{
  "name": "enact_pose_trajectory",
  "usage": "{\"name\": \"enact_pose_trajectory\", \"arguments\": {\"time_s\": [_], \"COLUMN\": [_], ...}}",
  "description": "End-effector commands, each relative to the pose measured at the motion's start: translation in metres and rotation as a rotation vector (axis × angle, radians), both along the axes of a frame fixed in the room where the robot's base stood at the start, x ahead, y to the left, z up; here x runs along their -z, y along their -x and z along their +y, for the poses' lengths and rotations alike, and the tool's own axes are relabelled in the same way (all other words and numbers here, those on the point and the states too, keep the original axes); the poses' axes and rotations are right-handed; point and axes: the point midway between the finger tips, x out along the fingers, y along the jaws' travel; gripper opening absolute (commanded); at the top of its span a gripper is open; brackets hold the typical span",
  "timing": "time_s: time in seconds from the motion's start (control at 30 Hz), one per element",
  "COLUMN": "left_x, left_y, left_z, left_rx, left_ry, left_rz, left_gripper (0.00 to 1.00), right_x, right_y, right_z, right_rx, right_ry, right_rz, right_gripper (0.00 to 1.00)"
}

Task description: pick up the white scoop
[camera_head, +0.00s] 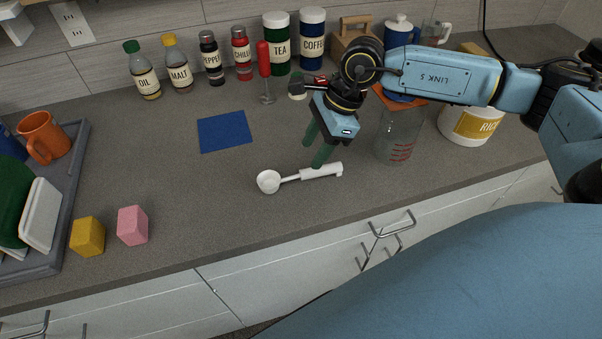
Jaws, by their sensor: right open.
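The white scoop (301,176) lies on the grey counter, with its round bowl to the left and its handle to the right. My right gripper (317,154) hangs from above with its dark green fingers parted. Its fingertips are just above or beside the scoop's handle; whether they touch it I cannot tell. The near fingertip overlaps the back edge of the handle in the picture. My left gripper is not in view.
A clear measuring jug (398,137) and a rice canister (469,126) stand right of the gripper. Jars and bottles line the wall. A blue square (225,132) lies behind left. Pink (132,225) and yellow (87,236) blocks sit front left.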

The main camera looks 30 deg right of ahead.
Motion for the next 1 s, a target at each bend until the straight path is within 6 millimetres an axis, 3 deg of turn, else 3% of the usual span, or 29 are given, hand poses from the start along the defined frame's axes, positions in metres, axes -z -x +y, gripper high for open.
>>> {"name": "enact_pose_trajectory", "arguments": {"time_s": [0.27, 0.5, 0.8, 1.0], "left_x": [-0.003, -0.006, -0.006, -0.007], "left_y": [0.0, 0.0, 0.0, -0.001], "left_z": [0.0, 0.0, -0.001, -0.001], "left_rx": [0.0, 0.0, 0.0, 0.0], "left_ry": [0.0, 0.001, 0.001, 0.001], "left_rz": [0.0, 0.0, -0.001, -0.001], "left_gripper": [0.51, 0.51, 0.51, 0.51], "right_x": [0.021, 0.053, 0.06, 0.06], "right_y": [-0.001, -0.001, -0.003, -0.003], "right_z": [0.009, 0.022, 0.025, 0.025], "right_rx": [0.0, 0.001, 0.001, 0.001], "right_ry": [-0.003, -0.002, -0.001, -0.002], "right_rz": [0.002, 0.001, -0.002, -0.001], "right_gripper": [0.48, 0.48, 0.48, 0.25]}}
